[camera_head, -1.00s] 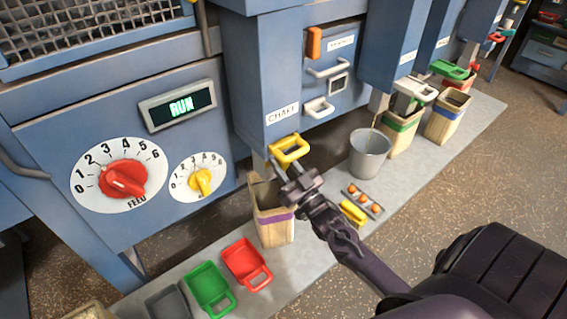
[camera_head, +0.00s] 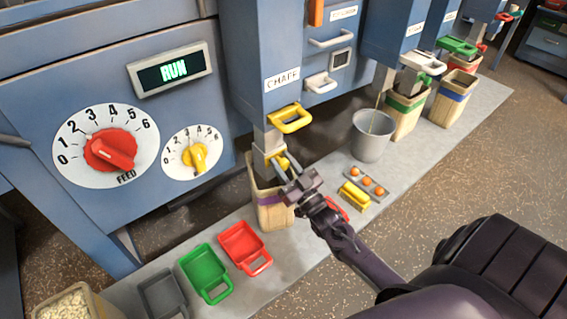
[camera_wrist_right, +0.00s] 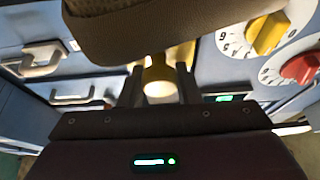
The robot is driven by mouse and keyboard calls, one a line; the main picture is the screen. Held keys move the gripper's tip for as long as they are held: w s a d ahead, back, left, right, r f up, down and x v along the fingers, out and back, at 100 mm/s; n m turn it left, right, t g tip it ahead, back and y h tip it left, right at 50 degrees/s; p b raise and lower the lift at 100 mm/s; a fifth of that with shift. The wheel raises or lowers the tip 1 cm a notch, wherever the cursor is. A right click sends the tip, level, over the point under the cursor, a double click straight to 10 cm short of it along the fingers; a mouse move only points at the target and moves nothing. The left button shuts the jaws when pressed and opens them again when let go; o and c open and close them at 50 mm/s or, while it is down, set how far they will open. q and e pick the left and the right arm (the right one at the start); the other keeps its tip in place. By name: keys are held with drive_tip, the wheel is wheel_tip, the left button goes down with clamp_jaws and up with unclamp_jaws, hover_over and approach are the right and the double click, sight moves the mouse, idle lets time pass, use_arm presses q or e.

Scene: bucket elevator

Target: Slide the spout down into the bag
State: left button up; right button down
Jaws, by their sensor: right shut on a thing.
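The chaff spout (camera_head: 266,139) is a grey metal sleeve with yellow at its lower end, under the CHAFF chute. My right gripper (camera_head: 284,165) is shut on the spout's yellow grip (camera_wrist_right: 157,76), which sits between the fingers in the wrist view. The bag (camera_head: 272,215) is tan with a purple band and stands open right below. The spout's lower end is at the bag's mouth; how far it reaches inside is hidden. In the wrist view the brown bag (camera_wrist_right: 135,32) fills the upper middle. My left gripper is not in view.
A yellow handle (camera_head: 290,118) sticks out of the chute just above. A grey bucket (camera_head: 371,140) stands to the right. Red (camera_head: 242,243) and green (camera_head: 204,270) scoops lie in front of the bag at left.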

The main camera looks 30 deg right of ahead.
drive_tip(key=shift+s+f, duration=0.1)
drive_tip(key=shift+f, duration=0.25)
drive_tip(key=c, duration=1.2)
unclamp_jaws()
drive_tip(key=shift+o, duration=0.6)
drive_tip(key=shift+r, duration=0.1)
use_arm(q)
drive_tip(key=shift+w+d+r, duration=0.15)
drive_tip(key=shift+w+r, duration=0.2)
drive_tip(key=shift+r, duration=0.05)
use_arm(e)
drive_tip(key=v, duration=0.7)
drive_tip(key=shift+s, duration=0.4)
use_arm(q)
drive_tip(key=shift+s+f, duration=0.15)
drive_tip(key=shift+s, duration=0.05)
